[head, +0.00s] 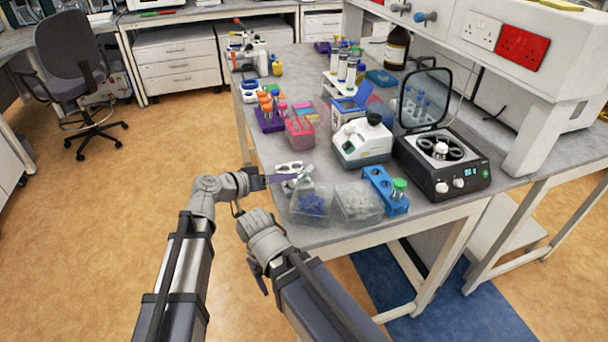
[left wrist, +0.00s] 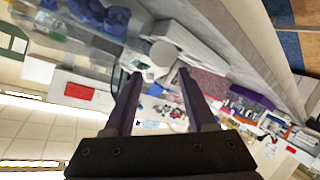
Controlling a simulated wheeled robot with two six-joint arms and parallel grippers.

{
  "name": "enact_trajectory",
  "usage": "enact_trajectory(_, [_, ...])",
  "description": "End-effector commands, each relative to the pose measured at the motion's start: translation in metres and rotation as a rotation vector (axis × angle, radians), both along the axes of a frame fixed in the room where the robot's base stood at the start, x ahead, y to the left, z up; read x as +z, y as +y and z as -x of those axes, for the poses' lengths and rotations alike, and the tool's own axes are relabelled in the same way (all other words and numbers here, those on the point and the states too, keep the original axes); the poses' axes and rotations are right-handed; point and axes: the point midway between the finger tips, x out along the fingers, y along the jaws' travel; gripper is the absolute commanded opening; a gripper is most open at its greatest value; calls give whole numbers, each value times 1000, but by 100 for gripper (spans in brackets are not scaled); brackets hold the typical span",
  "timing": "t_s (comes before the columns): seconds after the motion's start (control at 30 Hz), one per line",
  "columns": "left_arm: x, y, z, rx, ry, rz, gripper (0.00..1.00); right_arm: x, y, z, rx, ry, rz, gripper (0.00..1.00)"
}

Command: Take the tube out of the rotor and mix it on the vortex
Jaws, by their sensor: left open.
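The centrifuge (head: 441,163) stands at the right of the bench with its lid (head: 425,98) raised, showing the dark rotor (head: 440,148). A tube in the rotor is too small to make out. The white vortex mixer (head: 362,142) with a dark top stands just left of it. My left gripper (head: 288,178) is over the bench's front left edge, well left of both machines. Its fingers are apart and empty in the left wrist view (left wrist: 160,74). My right gripper (head: 259,277) seems to show only partly, low beside the right arm, off the bench; its jaws are unclear.
Two clear bins, one with blue items (head: 311,205) and one with pale items (head: 358,204), stand at the front edge. A blue rack (head: 384,190) with a green-capped tube is beside them. Pink (head: 300,132) and purple (head: 269,120) racks stand behind, left of the vortex mixer.

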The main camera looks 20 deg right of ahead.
Motion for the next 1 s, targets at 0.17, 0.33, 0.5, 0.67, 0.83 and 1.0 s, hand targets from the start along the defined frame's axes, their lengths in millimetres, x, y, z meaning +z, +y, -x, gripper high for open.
enact_trajectory(0.17, [-9, -17, -7, -5, -1, -5, 55, -8, 0, 0, 0, 0, 0, 65])
enact_trajectory(0.33, [-10, -20, -6, -7, -2, -9, 55, -8, 0, 0, 0, 0, 0, 65])
enact_trajectory(0.5, [-17, -34, -12, -10, -2, -8, 55, -15, 0, 0, 0, 0, 0, 65])
enact_trajectory(0.67, [-25, -55, -22, -8, -1, -7, 55, -24, 0, 0, 0, 0, 0, 65])
enact_trajectory(0.83, [-27, -65, -25, -7, 0, -8, 55, -25, 0, 0, 0, 0, 0, 65])
enact_trajectory(1.0, [-27, -65, -24, -8, 1, -8, 37, -25, 0, 0, 0, 0, 0, 65])
